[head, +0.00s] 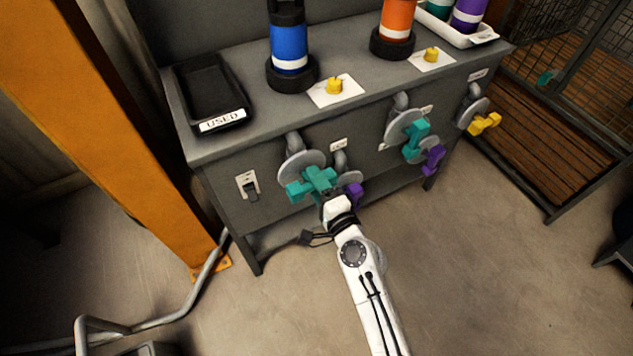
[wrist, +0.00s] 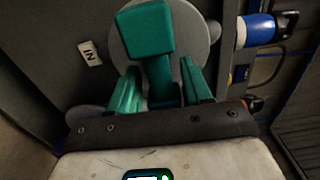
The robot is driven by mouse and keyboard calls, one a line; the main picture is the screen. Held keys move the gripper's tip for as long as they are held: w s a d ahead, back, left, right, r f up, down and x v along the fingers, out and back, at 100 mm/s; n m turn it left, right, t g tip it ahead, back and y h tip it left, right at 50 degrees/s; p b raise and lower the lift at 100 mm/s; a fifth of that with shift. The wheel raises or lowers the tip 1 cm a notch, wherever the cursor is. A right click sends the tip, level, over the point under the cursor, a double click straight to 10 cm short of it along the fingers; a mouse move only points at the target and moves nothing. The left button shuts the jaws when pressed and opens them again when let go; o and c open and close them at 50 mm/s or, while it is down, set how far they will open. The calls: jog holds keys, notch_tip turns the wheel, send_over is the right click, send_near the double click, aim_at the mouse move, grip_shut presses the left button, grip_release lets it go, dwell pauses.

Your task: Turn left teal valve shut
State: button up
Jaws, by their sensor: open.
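The left teal valve (head: 297,191) is on the front of the grey bench, in front of a round grey disc. Its teal handle (wrist: 146,30) fills the top middle of the wrist view, a block with a narrower part below. My gripper (head: 325,188) is at this valve in the head view. In the wrist view my gripper (wrist: 160,72) is open, with one teal finger on each side of the narrower part of the handle. I cannot tell whether the fingers touch it. The wrist body hides the lower part.
A purple valve (head: 354,194) is close to the right of my gripper. Another teal valve (head: 415,134), a purple one (head: 433,159) and a yellow one (head: 485,124) are farther right. An orange post (head: 135,110) stands at left. The floor before the bench is mostly clear.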

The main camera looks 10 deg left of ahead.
jog(key=v, duration=1)
jog(key=shift+s+d+b, duration=0.25)
jog(key=shift+s+b, duration=0.1)
jog(key=shift+b, duration=0.05)
